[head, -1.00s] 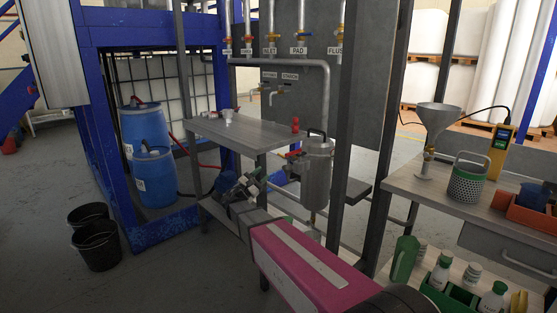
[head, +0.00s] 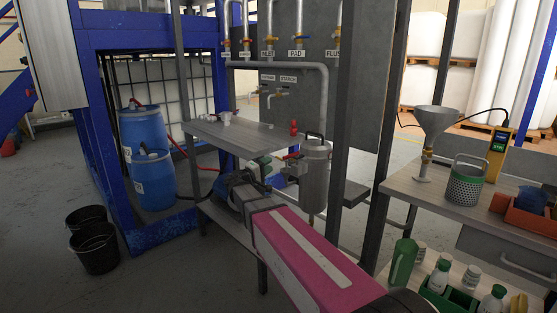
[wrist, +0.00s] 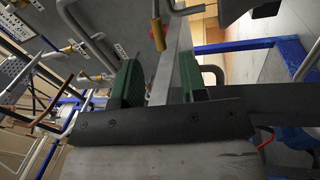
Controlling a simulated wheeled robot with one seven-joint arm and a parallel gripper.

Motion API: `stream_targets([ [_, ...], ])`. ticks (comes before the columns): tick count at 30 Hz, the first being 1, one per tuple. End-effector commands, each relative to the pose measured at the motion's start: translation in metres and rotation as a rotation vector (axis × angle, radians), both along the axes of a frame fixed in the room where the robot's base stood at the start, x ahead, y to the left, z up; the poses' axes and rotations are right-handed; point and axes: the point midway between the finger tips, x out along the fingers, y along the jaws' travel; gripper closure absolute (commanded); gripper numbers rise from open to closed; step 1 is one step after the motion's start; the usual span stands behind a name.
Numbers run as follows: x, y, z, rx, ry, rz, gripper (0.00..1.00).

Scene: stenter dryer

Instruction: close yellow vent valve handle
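In the wrist view a yellow handle (wrist: 158,35) with a reddish end stands beyond the fingertips, near a pale metal bar. It looks like the vent valve handle, but no vent label is readable. In the head view small red and yellow valve parts (head: 291,156) sit left of the grey metal vessel (head: 315,170). My gripper (wrist: 160,72) has two green fingers spread apart. The pale bar shows in the gap, and I see no contact with the yellow handle. In the head view my gripper (head: 266,168) is at the vessel's left, partly hidden by my wrist.
A grey shelf (head: 228,135) lies left of the vessel, with a red object (head: 293,127) near its right end. A dark post (head: 345,100) stands close on the right. Labelled pipe valves (head: 297,54) line the panel above. A bench (head: 440,188) stands at right.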

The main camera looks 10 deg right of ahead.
Motion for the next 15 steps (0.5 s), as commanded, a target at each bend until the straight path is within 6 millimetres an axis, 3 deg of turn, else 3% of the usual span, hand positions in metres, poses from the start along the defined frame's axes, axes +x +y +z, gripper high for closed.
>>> stream_targets([
  [7, 0.024, -0.036, 0.008, -0.001, 0.001, -0.002, 0.61],
  [15, 0.036, -0.054, 0.013, -0.001, 0.002, -0.002, 0.61],
])
